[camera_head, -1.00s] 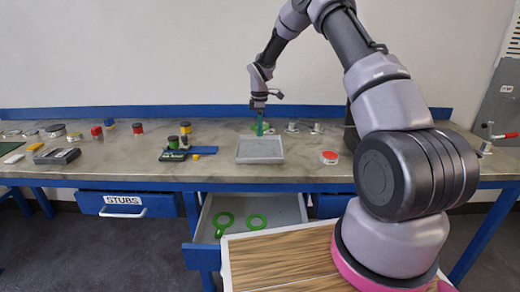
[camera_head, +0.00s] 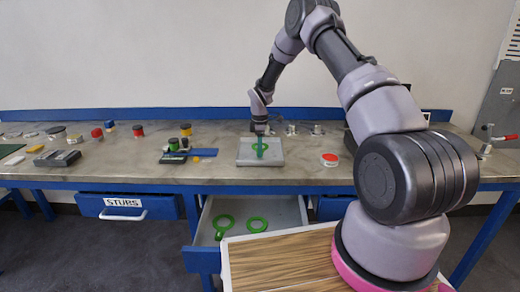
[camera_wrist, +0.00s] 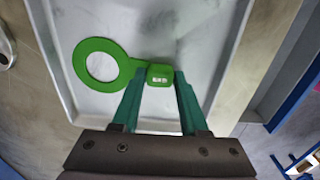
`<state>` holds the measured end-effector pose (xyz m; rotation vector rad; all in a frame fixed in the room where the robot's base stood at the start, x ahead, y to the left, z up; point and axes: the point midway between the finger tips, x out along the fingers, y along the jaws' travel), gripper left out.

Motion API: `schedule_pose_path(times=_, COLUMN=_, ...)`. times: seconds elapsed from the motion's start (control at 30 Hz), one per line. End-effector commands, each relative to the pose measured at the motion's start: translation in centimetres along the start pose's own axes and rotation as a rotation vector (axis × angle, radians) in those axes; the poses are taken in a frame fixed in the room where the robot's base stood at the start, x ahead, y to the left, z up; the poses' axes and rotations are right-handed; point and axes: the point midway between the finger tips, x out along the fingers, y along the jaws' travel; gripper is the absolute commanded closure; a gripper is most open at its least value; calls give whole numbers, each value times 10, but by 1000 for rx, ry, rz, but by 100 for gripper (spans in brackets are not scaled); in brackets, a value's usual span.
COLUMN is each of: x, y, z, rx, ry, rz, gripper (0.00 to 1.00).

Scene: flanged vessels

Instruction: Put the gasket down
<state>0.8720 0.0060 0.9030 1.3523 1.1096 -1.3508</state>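The gasket is a flat green ring (camera_wrist: 101,66) with a tab ending in a small block with a white label. My gripper (camera_wrist: 160,80) has its two green fingers on either side of that block, shut on it. In the head view my gripper (camera_head: 261,150) points down over the grey tray (camera_head: 246,161) on the bench. The gasket shows there as a green patch inside the tray's outline, partly behind the fingers. The wrist view shows the ring over the tray floor, inside the rim. I cannot tell whether it touches the floor.
A red-topped round piece (camera_head: 329,159) stands right of the tray. A dark fixture with coloured parts (camera_head: 174,155) stands left. Small metal fittings (camera_head: 291,129) stand behind on the right.

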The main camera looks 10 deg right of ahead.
Motion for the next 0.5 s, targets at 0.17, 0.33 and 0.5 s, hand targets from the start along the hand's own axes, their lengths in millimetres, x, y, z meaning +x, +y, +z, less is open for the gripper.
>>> schedule_pose_path(times=0.17, x=0, y=0, z=0, rx=0, ry=0, rz=0, gripper=29)
schedule_pose_path(times=0.33, x=0, y=0, z=0, rx=0, ry=0, rz=0, gripper=29)
schedule_pose_path(times=0.5, x=-11, y=0, z=0, rx=1, ry=0, rz=1, gripper=29)
